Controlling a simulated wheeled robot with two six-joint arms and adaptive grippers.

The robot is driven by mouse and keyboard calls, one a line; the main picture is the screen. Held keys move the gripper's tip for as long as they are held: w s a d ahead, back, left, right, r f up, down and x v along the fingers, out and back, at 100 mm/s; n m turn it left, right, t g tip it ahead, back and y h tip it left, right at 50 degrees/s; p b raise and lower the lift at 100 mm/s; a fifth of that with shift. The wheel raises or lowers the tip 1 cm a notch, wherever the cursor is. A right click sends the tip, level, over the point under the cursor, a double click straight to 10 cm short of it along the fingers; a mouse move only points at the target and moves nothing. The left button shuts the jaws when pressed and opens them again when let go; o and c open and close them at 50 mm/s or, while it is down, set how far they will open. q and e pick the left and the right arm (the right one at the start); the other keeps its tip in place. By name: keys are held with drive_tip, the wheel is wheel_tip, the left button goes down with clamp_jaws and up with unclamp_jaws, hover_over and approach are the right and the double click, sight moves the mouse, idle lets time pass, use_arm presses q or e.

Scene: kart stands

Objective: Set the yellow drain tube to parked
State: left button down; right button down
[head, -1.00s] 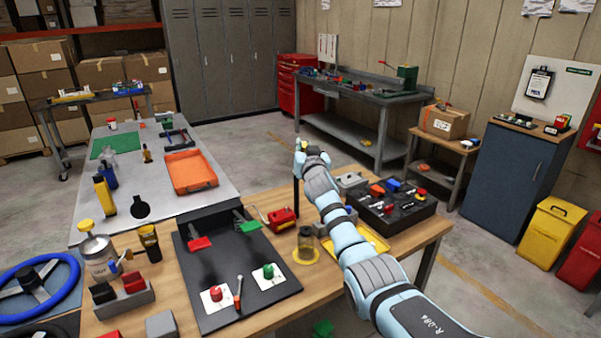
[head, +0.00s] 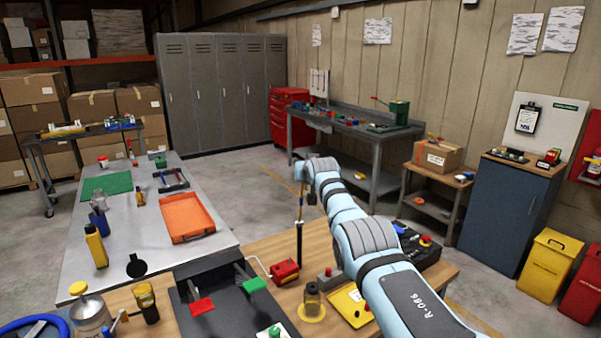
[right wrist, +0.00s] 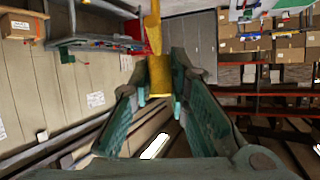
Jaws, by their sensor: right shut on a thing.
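The yellow drain tube (right wrist: 160,72) shows in the right wrist view as a yellow bar running down between my fingers. My right gripper (right wrist: 160,95) is shut on it, with one green finger on either side. In the head view my right arm reaches forward over the wooden table, and its gripper (head: 308,192) is small and partly hidden by the wrist. A thin upright piece, yellow above (head: 301,200) and black below, stands beside it. The tube's lower end is hard to make out. My left gripper is not in view.
The wooden table holds a red box (head: 285,272), a jar on a yellow disc (head: 312,300) and a black panel with red and green levers (head: 235,315). A grey table with an orange tray (head: 187,218) stands at the left. Bare floor lies beyond the wooden table.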

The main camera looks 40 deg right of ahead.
drive_tip(key=c, duration=1.5)
unclamp_jaws()
drive_tip(key=shift+a, duration=0.1)
drive_tip(key=shift+s+r, duration=0.1)
drive_tip(key=shift+s, duration=0.05)
drive_tip(key=shift+s+r, duration=0.1)
drive_tip(key=shift+s, duration=0.1)
drive_tip(key=s+a, duration=0.2)
drive_tip(key=s, duration=0.2)
drive_tip(key=s+a, duration=0.2)
drive_tip(key=s, duration=0.2)
drive_tip(key=s+a, duration=0.3)
drive_tip(key=s, duration=0.1)
drive_tip(key=shift+s+r, duration=0.3)
drive_tip(key=shift+r, duration=0.1)
drive_tip(key=shift+w+d, duration=0.1)
